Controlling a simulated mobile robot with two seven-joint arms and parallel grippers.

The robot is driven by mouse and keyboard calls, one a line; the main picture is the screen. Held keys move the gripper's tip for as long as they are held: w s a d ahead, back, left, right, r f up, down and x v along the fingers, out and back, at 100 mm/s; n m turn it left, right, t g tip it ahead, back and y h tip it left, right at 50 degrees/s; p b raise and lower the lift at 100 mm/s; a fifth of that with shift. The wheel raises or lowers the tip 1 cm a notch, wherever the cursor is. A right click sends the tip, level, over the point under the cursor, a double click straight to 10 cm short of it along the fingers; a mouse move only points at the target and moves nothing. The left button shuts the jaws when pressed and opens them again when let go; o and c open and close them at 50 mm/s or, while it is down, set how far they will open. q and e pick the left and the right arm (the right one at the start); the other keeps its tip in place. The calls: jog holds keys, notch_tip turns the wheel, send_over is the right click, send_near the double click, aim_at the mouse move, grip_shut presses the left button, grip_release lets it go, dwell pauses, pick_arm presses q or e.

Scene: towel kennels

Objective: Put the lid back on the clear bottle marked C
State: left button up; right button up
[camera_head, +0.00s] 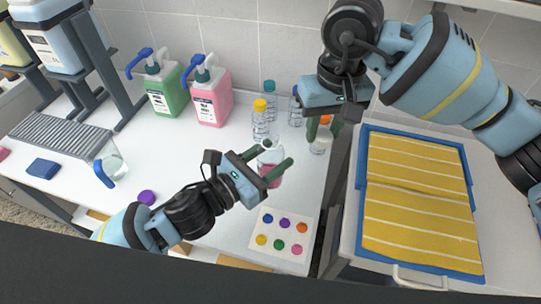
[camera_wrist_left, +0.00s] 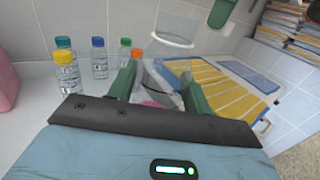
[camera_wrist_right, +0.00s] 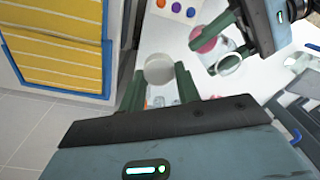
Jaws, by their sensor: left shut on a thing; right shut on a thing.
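My left gripper (camera_head: 265,171) is shut around a clear bottle (camera_head: 270,158) with pink contents, over the white counter. The right wrist view shows that bottle's open, pale round mouth (camera_wrist_right: 228,64); no letter C is legible. My right gripper (camera_head: 325,127) is shut on a whitish, translucent lid (camera_head: 320,145), held to the right of the bottle and apart from it. In the right wrist view the lid's round pale face (camera_wrist_right: 159,69) shows between the fingertips.
Several small clear bottles (camera_head: 260,122) with coloured caps stand behind the grippers. Green (camera_head: 163,92) and pink (camera_head: 211,100) pump bottles stand at the back. A card with coloured dots (camera_head: 280,233) lies in front. A purple cap (camera_head: 146,198) lies left. Yellow striped towels (camera_head: 420,205) lie at right.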

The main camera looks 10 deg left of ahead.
aim_at(269, 135)
jog(key=a+r, duration=0.2)
jog(key=a, duration=0.1)
jog(key=a+r+n, duration=0.1)
jog(key=a+r, duration=0.1)
jog(key=a, duration=0.1)
jog(key=s+a+r+n, duration=0.1)
jog(key=a+r, duration=0.2)
jog(key=shift+a+h, duration=0.3)
jog(key=shift+a, duration=0.1)
jog(key=shift+f, duration=2)
jog(key=shift+f, duration=0.85)
jog(key=shift+s+f, duration=0.1)
jog(key=shift+f, duration=0.4)
